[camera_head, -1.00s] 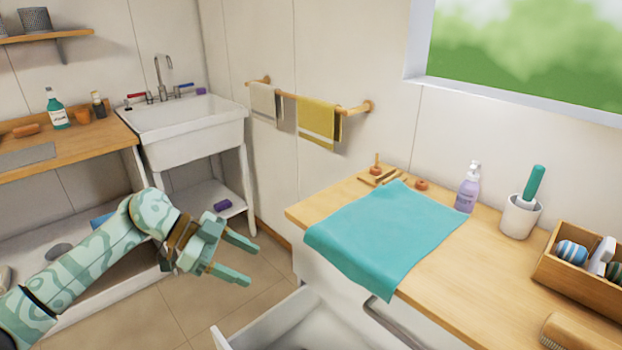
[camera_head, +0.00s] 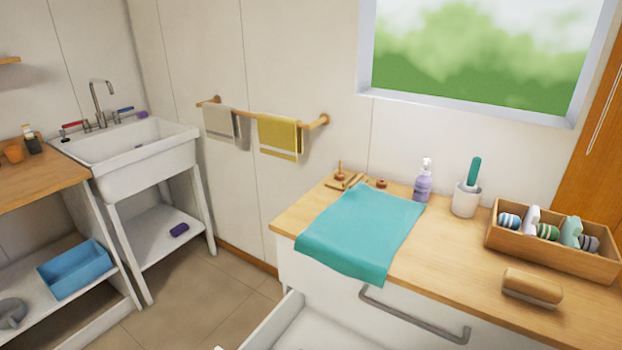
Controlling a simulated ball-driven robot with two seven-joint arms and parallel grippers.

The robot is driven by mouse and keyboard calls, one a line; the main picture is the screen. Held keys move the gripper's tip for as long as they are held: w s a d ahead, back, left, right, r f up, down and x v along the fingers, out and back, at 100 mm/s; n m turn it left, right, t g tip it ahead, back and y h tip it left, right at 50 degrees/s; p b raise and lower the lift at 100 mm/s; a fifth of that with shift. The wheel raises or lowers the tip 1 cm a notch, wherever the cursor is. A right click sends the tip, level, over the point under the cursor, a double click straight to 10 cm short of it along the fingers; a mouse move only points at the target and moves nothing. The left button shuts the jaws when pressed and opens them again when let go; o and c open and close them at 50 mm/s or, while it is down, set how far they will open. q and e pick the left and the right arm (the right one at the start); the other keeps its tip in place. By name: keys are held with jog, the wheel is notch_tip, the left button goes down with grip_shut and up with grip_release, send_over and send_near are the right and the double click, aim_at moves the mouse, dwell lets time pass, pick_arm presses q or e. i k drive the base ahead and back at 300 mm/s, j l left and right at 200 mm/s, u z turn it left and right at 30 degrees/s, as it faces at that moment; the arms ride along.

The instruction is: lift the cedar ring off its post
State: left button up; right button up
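A small wooden post (camera_head: 340,168) stands at the back left corner of the wooden counter, behind the teal cloth. A reddish-brown round piece (camera_head: 340,176) sits low around it and looks like the cedar ring, but it is too small to be sure. A second small reddish-brown round piece (camera_head: 381,184) lies to its right on the counter. Neither of my grippers is in view.
The teal cloth (camera_head: 362,232) covers the counter's left part. A purple pump bottle (camera_head: 422,185), white cup (camera_head: 465,199), wooden box (camera_head: 553,249) and brush (camera_head: 532,286) stand on the counter (camera_head: 440,270). An open drawer (camera_head: 310,328) juts out below.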

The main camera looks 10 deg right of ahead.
aim_at(337, 177)
jog(key=i+j+u, duration=0.5)
jog(key=j+u, duration=0.2)
jog(key=j, duration=0.2)
jog(key=i+j+u, duration=0.35)
jog(key=i+z, duration=0.25)
jog(key=i, duration=0.15)
jog(key=i+j+z, duration=0.3)
jog(key=i+z, duration=0.15)
jog(key=z, duration=0.3)
jog(key=i+z, duration=0.2)
jog(key=z, duration=0.25)
jog(key=i+j+z, duration=0.1)
jog(key=z, duration=0.35)
jog(key=i+j+z, duration=0.15)
jog(key=z, duration=0.3)
jog(key=i, duration=0.05)
